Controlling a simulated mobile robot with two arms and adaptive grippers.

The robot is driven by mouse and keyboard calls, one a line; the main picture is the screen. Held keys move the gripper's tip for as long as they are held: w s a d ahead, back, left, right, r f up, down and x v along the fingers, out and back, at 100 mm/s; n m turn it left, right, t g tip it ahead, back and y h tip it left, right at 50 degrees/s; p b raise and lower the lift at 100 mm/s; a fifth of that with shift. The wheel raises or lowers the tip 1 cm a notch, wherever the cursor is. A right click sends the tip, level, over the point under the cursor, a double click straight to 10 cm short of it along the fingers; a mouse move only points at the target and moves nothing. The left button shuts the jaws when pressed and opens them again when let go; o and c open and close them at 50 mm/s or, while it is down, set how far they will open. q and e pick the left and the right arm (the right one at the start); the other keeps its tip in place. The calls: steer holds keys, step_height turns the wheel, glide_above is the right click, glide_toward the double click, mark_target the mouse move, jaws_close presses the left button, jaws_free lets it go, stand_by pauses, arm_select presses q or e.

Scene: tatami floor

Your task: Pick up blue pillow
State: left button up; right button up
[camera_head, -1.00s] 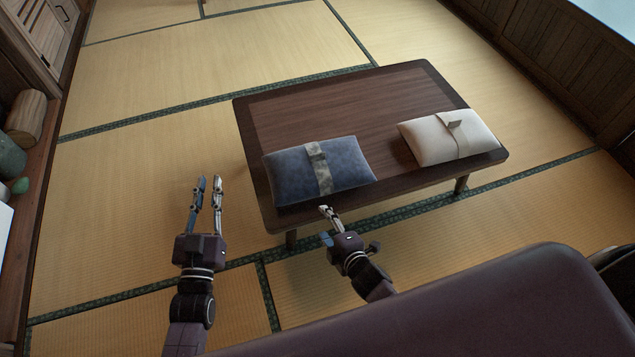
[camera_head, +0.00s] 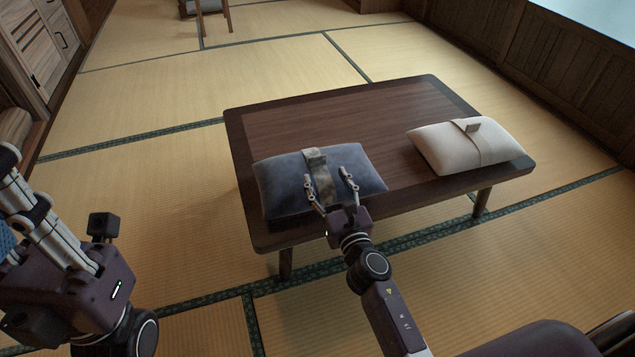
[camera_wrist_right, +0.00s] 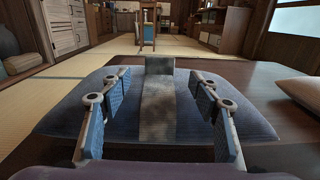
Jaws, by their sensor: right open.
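The blue pillow (camera_head: 352,166) lies on the near left part of the low table, with a grey band and upright tab across its middle. My right gripper (camera_head: 329,177) is open at the pillow's near edge, its fingers on either side of the band. In the right wrist view the blue pillow (camera_wrist_right: 85,112) spreads under and beyond the open right gripper (camera_wrist_right: 160,85), with the band between the fingers. I cannot tell whether the fingers touch the cloth. My left gripper (camera_head: 30,225) is at the left edge, large and partly cut off, away from the table.
The dark wooden table (camera_head: 300,115) is bare at its back. A white pillow (camera_head: 450,150) lies at its right end and also shows in the right wrist view (camera_wrist_right: 302,90). Tatami floor is clear around the table. A chair (camera_head: 213,20) stands far back.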

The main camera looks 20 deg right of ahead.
mark_target(318, 160)
steer(key=shift+w+r+b, duration=0.1)
steer(key=shift+w+b, duration=0.4)
steer(key=shift+w, duration=3.4)
steer(key=shift+c, duration=0.7)
jaws_close()
steer(key=shift+r, duration=0.1)
